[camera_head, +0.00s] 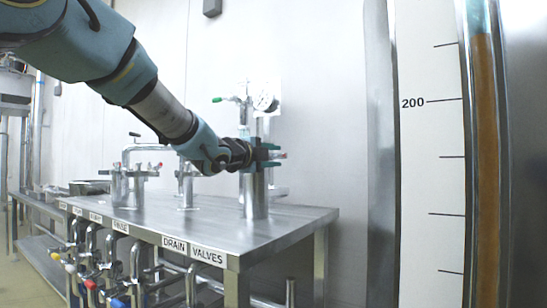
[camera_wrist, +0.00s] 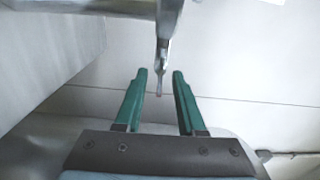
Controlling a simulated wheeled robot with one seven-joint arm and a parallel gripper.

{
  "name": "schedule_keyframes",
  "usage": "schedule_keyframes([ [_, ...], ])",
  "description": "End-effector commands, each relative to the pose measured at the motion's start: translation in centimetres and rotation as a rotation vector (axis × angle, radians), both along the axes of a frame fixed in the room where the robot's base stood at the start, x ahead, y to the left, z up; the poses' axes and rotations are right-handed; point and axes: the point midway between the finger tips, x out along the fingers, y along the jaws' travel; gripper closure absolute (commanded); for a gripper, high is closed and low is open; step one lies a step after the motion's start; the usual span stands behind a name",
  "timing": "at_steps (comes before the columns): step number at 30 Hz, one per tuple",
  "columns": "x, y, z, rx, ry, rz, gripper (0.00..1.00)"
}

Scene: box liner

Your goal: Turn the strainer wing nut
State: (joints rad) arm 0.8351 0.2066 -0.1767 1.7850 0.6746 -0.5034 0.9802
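My gripper (camera_head: 278,155) reaches from the upper left to the tall steel cylinder (camera_head: 256,200) at the right end of the bench. It stands in front of the upper part of that cylinder and hides some of it. In the wrist view my gripper (camera_wrist: 161,73) has its two green fingers apart. A narrow metal piece (camera_wrist: 161,55) comes down from the top, and its thin tip shows between the fingers with space on both sides. It may be the wing nut, but I cannot tell its shape. A small reddish tip shows just right of the fingers in the head view.
The steel bench (camera_head: 190,222) carries other metal vessels (camera_head: 120,185) to the left. A pressure gauge (camera_head: 265,102) and a green-tipped lever (camera_head: 218,99) stand above my gripper. Several drain valves hang along the front. A scaled column (camera_head: 430,180) fills the right foreground.

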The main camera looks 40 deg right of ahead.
Motion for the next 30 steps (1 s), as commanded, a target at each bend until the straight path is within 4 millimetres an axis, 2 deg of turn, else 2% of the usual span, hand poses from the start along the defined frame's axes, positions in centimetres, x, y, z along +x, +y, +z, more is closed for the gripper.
schedule_keyframes([
  [5,-0.5,2.2,0.1,0.000,0.000,0.003,0.61],
  [12,-1.7,6.9,0.1,0.000,-0.001,0.003,0.61],
  [18,-2.4,9.5,0.1,0.000,-0.001,0.002,0.61],
  [22,-2.6,10.2,0.0,0.000,-0.001,0.001,0.61],
  [30,-2.6,10.3,0.0,0.000,0.000,0.001,0.61],
])
